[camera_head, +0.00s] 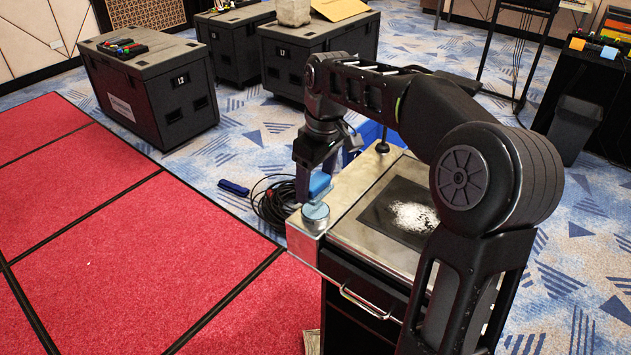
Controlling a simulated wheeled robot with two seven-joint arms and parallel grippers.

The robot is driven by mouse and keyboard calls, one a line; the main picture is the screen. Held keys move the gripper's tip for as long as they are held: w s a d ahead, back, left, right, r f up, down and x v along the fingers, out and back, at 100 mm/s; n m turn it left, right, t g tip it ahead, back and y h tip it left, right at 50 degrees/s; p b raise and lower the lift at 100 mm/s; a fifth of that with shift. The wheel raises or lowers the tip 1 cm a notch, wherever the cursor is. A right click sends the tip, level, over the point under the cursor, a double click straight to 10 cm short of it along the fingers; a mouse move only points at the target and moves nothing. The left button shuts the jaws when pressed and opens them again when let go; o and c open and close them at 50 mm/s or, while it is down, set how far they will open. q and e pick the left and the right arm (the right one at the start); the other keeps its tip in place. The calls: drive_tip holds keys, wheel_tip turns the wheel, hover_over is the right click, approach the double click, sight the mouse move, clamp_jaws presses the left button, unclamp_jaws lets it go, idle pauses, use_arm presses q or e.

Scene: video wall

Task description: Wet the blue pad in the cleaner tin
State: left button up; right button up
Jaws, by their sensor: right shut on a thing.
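My right gripper (318,177) points down over the near left corner of the metal-topped cart (343,222). It is shut on the blue pad (319,183). The cleaner tin (315,218), a small round grey tin with a pale blue top, stands on that corner. The pad is directly above the tin, very close to it. I cannot tell whether they touch. My left gripper is not in view.
A dark panel (376,218) with white powder (414,216) lies on the cart top, right of the tin. My right arm spans above it. Black cases (150,90) stand farther back.

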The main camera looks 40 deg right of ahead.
wheel_tip(320, 180, up, 2)
drive_tip(key=shift+p, duration=0.55)
idle(0.4)
